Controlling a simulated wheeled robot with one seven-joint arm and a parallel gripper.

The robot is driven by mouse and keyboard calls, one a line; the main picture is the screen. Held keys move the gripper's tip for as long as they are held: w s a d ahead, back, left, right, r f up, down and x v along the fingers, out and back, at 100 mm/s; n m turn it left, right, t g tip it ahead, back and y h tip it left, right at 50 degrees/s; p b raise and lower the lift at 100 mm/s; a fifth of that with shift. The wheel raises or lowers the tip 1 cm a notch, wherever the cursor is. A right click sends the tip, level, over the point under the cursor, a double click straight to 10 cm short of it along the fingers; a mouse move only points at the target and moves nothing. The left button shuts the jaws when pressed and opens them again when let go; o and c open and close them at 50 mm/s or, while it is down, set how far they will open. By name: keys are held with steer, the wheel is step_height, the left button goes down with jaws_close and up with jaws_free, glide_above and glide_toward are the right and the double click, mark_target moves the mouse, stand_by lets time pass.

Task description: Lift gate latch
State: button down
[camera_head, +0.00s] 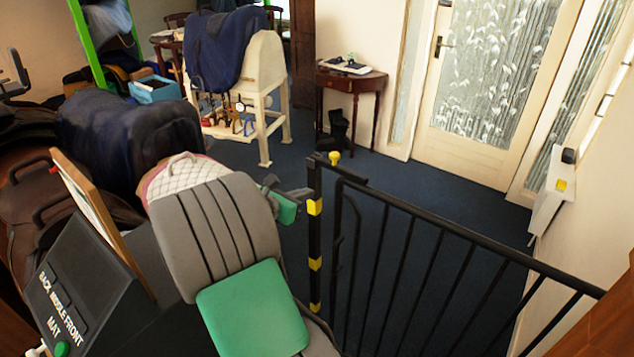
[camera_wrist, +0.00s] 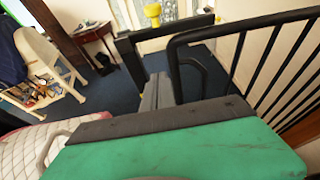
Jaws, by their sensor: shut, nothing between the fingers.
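The black metal gate (camera_head: 440,240) stands at the right, beside a black post (camera_head: 315,235) with yellow bands. A yellow knob (camera_head: 334,158), which looks like the latch, sits on top at the post end of the gate. In the wrist view the yellow latch knob (camera_wrist: 152,12) shows at the top, above the gate frame (camera_wrist: 240,27). My gripper (camera_head: 302,193) is just left of the post, below the knob's height. In the wrist view my gripper's grey fingers (camera_wrist: 158,90) are together and empty, near the post. Whether they touch it cannot be told.
A white quilted pad (camera_head: 185,172) lies close behind my arm at the left. A dark labelled box (camera_head: 75,285) stands front left. A pale wooden stand (camera_head: 264,62) with a blue cover and a small table (camera_head: 350,83) stand behind. Blue carpet (camera_head: 400,185) is clear beyond the gate.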

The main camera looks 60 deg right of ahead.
steer(key=s+d+p, duration=0.1)
steer(key=d+p, duration=0.1)
steer(key=d, duration=0.6)
steer(key=shift+s+d+r+p, duration=0.2)
steer(key=shift+d+r+p, duration=0.15)
steer(key=shift+d+r, duration=0.05)
steer(key=shift+r, duration=0.15)
